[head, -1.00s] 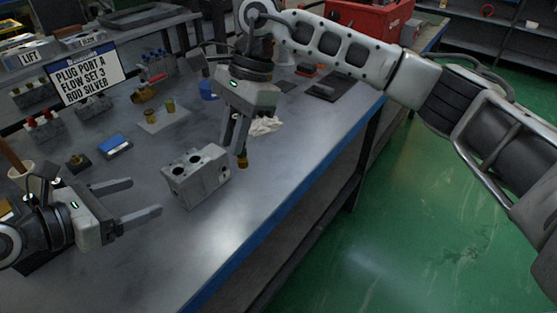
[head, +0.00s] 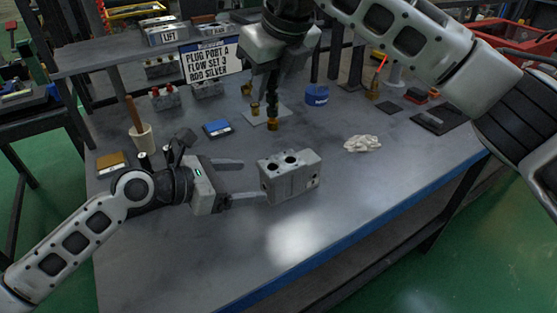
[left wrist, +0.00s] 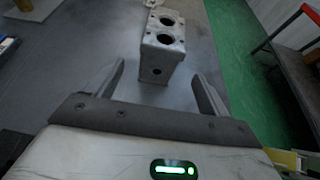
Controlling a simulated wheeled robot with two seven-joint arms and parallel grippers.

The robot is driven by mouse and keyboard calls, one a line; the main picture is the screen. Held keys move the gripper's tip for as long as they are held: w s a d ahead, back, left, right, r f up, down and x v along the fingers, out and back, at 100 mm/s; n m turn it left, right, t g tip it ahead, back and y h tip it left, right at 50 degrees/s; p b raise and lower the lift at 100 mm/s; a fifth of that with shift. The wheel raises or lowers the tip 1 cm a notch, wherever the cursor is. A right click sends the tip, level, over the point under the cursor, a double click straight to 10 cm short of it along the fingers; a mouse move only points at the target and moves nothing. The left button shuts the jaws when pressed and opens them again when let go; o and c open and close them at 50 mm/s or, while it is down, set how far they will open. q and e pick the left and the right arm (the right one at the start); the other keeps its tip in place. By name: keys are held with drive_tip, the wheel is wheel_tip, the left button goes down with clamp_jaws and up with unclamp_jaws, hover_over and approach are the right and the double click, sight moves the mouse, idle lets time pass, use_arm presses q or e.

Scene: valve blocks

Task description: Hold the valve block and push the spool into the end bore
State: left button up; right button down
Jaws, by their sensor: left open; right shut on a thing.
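The grey valve block (head: 292,183) stands on the bench, two dark round holes in its top. The left wrist view shows the block (left wrist: 160,52) ahead, with a small bore in its near end face. My left gripper (head: 253,180) is open at the block's left end, its fingers pointing at it. In the left wrist view, that end appears between the fingertips (left wrist: 158,72), not gripped. My right gripper (head: 272,92) is shut on the spool (head: 272,126), held upright above and behind the block's left end.
Behind stand a small plate (head: 262,119) with brass parts, a blue round container (head: 317,95) and a blue-topped box (head: 217,128). A white crumpled cloth (head: 362,144) lies to the right. A cup (head: 141,137) stands at left. The bench front is clear.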

sight(277, 178)
use_arm(q)
drive_tip(key=x, duration=0.9)
clamp_jaws()
drive_tip(key=shift+a, duration=0.1)
use_arm(e)
wheel_tip(277, 178, down, 9)
drive_tip(key=shift+w+a+r, duration=0.1)
idle(0.4)
